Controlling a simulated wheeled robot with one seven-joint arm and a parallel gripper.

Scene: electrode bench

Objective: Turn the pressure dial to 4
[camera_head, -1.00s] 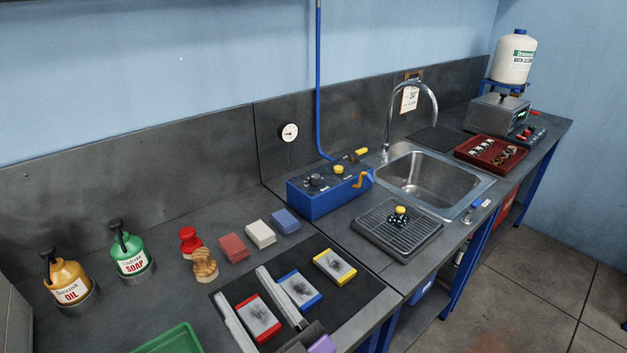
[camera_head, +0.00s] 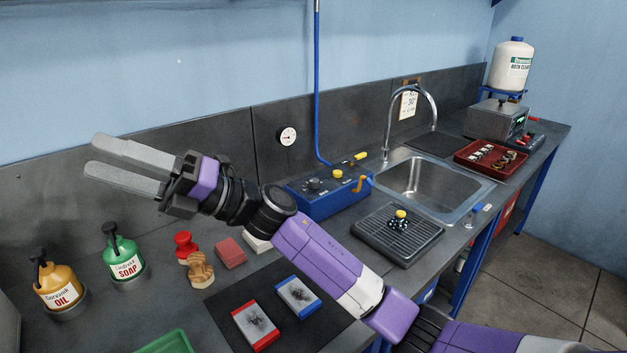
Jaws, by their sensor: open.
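A blue control box (camera_head: 331,194) stands on the bench left of the sink, with a black dial (camera_head: 314,184), a yellow knob (camera_head: 337,173), a yellow lever and an orange crank on it. Its markings are too small to read. A round white gauge (camera_head: 287,136) is on the dark backsplash behind the box. My gripper (camera_head: 108,161) is open and empty. It is raised at the left, pointing left, above the soap and oil bottles and well away from the box. My arm crosses in front of the bench and hides part of it.
A soap bottle (camera_head: 121,252), an oil bottle (camera_head: 55,283), red and wooden stamps and coloured blocks stand at the left. A black mat (camera_head: 325,320) holds red and blue framed plates. A drain tray (camera_head: 398,243) and the sink (camera_head: 428,181) lie to the right.

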